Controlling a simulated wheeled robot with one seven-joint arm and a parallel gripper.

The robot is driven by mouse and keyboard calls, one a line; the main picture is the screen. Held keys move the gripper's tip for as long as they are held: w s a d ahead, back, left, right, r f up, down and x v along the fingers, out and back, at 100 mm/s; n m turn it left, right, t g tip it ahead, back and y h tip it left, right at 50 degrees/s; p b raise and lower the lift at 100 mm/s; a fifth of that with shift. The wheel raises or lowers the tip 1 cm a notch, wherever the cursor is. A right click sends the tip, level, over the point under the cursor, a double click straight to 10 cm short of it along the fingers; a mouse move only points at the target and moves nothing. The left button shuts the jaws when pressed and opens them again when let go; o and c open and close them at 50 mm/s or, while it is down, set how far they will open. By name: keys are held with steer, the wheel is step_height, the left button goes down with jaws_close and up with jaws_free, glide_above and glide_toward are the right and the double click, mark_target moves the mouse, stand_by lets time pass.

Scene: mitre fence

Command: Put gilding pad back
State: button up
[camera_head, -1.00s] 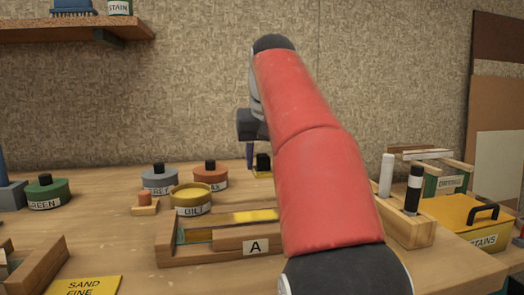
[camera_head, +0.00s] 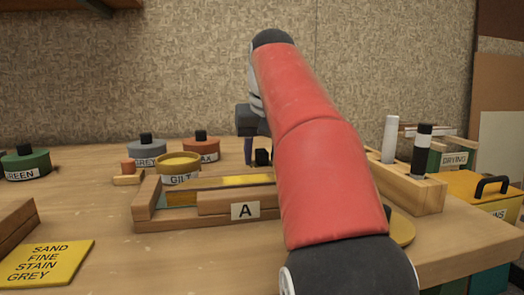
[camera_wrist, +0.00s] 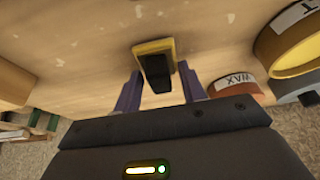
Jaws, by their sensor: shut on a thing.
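The gilding pad, a yellow block with a black handle (camera_wrist: 157,72), shows between the purple fingers of my gripper (camera_wrist: 160,88) in the wrist view. My gripper is shut on the handle. In the head view the black handle (camera_head: 262,157) shows beside one finger, with my red arm hiding the rest. I cannot tell whether the pad touches the bench. The round yellow tin labelled GILT (camera_head: 179,168) stands to its left, behind the tray marked A. It also shows at the upper right of the wrist view (camera_wrist: 290,45).
The orange WAX tin (camera_head: 201,148), grey GREY tin (camera_head: 147,152) and green tin (camera_head: 26,162) stand along the back left. Tray A (camera_head: 162,222) lies in front. A wooden holder (camera_head: 430,195) with upright sticks is at right. Bench in front of tray A is clear.

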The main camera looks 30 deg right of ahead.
mark_target(262, 150)
steer(key=shift+f+b, duration=0.3)
steer(key=shift+f, duration=0.15)
stand_by(0.5)
steer(key=o, duration=1)
steer(key=shift+o, duration=0.2)
steer(key=shift+r, duration=0.1)
steer(key=shift+r+p, duration=1.45)
steer(key=shift+p, duration=0.45)
step_height(262, 150, up, 4)
steer(key=p, duration=0.3)
steer(key=shift+p, duration=0.4)
